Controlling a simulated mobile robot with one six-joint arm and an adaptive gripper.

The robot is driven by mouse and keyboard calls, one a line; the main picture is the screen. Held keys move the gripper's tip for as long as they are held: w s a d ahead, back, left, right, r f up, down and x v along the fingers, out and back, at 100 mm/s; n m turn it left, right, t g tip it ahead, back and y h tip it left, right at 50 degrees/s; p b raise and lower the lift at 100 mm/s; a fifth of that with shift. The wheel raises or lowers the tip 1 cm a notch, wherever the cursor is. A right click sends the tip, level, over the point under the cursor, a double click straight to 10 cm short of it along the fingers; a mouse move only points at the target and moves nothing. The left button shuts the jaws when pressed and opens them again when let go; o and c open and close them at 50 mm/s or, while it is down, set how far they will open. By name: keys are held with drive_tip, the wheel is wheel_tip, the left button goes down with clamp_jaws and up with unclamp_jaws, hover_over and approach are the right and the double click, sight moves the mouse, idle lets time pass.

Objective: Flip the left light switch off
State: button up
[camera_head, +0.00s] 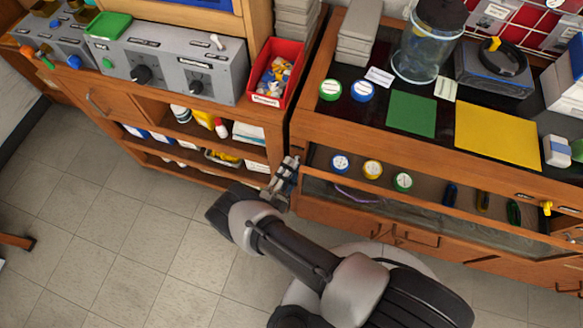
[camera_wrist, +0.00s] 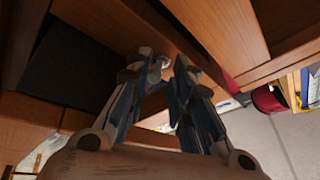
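A grey control panel (camera_head: 165,66) stands on the left wooden bench, with two black knobs and a small white lever (camera_head: 217,41) at its upper right. A second grey panel (camera_head: 58,38) to its left carries small orange, green and blue parts. I cannot tell which of these is the left light switch. My gripper (camera_head: 287,172) is low in front of the gap between the two benches, well below and right of the panels. In the wrist view its fingers (camera_wrist: 163,70) are apart, with a small pale round thing behind the tips and nothing visibly held.
A red bin (camera_head: 275,72) sits at the left bench's right end, above my gripper. The right bench (camera_head: 330,118) has an open shelf front close to my gripper, with a jar (camera_head: 424,45) on top.

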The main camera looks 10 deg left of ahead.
drive_tip(key=shift+o, duration=0.7)
